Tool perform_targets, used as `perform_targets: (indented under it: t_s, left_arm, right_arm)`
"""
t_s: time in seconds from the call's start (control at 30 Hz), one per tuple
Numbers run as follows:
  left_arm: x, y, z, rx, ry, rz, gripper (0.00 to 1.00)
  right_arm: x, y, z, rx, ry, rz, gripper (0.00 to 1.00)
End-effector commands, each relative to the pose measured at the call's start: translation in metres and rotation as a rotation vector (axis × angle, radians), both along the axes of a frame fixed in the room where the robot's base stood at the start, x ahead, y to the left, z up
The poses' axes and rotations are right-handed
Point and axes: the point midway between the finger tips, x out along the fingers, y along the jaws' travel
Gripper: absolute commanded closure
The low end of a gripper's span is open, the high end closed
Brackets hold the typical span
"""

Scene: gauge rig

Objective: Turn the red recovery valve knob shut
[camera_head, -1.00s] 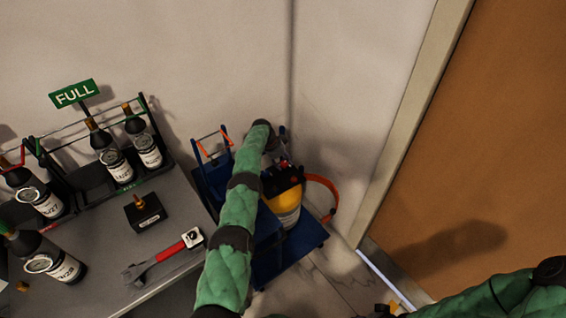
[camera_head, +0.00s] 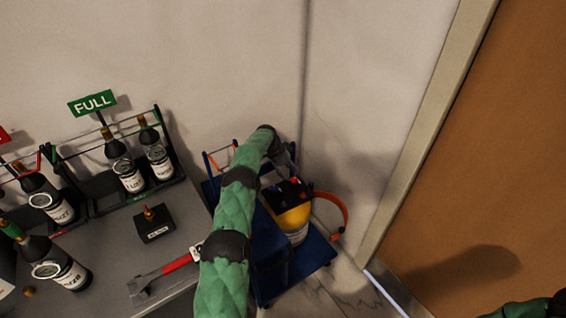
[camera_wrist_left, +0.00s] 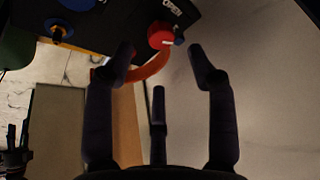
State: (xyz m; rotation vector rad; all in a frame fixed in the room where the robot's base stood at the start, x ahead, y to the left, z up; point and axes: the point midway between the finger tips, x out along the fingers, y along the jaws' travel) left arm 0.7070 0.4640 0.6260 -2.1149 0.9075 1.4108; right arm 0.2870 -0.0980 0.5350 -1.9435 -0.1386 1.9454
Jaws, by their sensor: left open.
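The red knob (camera_wrist_left: 161,36) sits on a black panel with white lettering at the top of the left wrist view. In the head view the yellow cylinder (camera_head: 291,218) with its dark top stands on a blue cart (camera_head: 318,255); the knob is too small there to tell. My left gripper (camera_head: 287,165) is just above the cylinder's top, partly hidden by my wrist. In the left wrist view its fingers (camera_wrist_left: 160,54) are spread and empty, pointing toward the knob, which lies between and just beyond the tips. My right gripper is out of view.
An orange hose (camera_head: 342,212) loops at the cylinder's right and passes behind the fingers. A grey table (camera_head: 110,255) at left carries racked bottles, a black block (camera_head: 154,224) and a red-handled wrench (camera_head: 160,275). Walls stand close behind; a brown door (camera_head: 490,150) is at right.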

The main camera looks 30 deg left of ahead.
Motion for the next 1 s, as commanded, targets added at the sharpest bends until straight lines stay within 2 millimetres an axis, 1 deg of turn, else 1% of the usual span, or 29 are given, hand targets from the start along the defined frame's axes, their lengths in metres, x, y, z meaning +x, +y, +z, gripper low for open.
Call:
perform_targets:
  t_s: [0.03, 0.1, 0.3, 0.4, 0.57, 0.83, 0.93, 1.0]
  left_arm:
    - [-0.002, 0.003, 0.010, 0.001, -0.003, 0.001, 0.44]
    - [-0.005, 0.006, 0.020, 0.001, -0.003, 0.001, 0.44]
    - [-0.012, 0.013, 0.044, 0.000, -0.001, 0.000, 0.44]
    - [-0.014, 0.015, 0.052, 0.000, -0.003, 0.000, 0.44]
    - [-0.015, 0.016, 0.055, -0.001, -0.001, 0.000, 0.44]
    - [-0.015, 0.016, 0.055, 0.000, -0.001, 0.001, 0.44]
    - [-0.013, 0.010, 0.054, 0.003, 0.013, 0.024, 0.44]
    - [-0.009, 0.001, 0.052, 0.011, 0.035, 0.064, 0.44]
  right_arm:
    - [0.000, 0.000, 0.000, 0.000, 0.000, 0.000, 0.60]
    - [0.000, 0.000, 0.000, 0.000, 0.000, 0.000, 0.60]
    - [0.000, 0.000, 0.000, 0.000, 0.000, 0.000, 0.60]
    - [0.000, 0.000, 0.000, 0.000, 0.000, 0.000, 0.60]
    - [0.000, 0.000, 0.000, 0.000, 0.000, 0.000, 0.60]
    - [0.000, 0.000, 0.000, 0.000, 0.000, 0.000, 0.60]
    - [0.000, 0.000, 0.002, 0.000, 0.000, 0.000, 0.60]
    - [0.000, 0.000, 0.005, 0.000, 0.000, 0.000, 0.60]
